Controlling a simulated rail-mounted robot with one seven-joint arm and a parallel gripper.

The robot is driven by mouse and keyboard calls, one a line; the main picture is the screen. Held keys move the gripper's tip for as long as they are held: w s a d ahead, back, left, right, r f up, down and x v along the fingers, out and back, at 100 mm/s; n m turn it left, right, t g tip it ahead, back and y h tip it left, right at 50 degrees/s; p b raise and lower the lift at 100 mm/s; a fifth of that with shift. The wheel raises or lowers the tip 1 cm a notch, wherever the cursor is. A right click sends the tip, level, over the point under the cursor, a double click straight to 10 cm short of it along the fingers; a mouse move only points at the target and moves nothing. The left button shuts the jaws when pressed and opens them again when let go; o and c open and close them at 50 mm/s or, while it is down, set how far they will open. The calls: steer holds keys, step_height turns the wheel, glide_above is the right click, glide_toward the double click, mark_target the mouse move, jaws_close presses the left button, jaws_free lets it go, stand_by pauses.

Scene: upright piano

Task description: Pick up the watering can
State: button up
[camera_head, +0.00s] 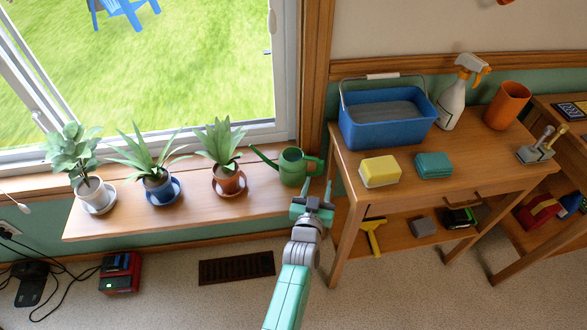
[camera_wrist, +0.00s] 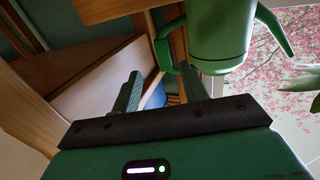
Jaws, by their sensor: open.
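The green watering can (camera_head: 292,167) stands upright at the right end of the wooden window shelf, its spout to the left and its handle to the right. My gripper (camera_head: 313,197) is in front of the can and slightly right of it, near the handle. In the wrist view the can (camera_wrist: 222,38) appears upside down at the top, and its handle loop (camera_wrist: 158,50) shows just beyond the open fingers (camera_wrist: 161,76). Nothing is held between the fingers. I cannot tell the exact gap between fingertips and handle.
A potted plant (camera_head: 226,158) stands left of the can, near its spout, with two more farther left. A wooden table (camera_head: 345,160) stands close on the right, bearing a blue bucket (camera_head: 388,128), sponges, a spray bottle (camera_head: 456,97) and an orange cup (camera_head: 507,106).

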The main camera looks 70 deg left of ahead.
mark_target(320, 169)
steer(key=b+x, duration=0.1)
steer(key=x, duration=0.1)
steer(key=b+x, duration=0.2)
steer(key=shift+s+a+f, duration=0.15)
steer(key=shift+s+a, duration=0.1)
steer(key=shift+a, duration=0.1)
steer(key=shift+w+a+b, duration=0.3)
steer(key=shift+d+r, duration=0.1)
steer(key=shift+r, duration=0.15)
steer(key=shift+c, duration=0.2)
jaws_close()
steer(key=s+d+r+p, duration=0.5)
steer(key=s+d+p, duration=0.6)
steer(key=p, duration=0.8)
steer(key=shift+d, duration=0.25)
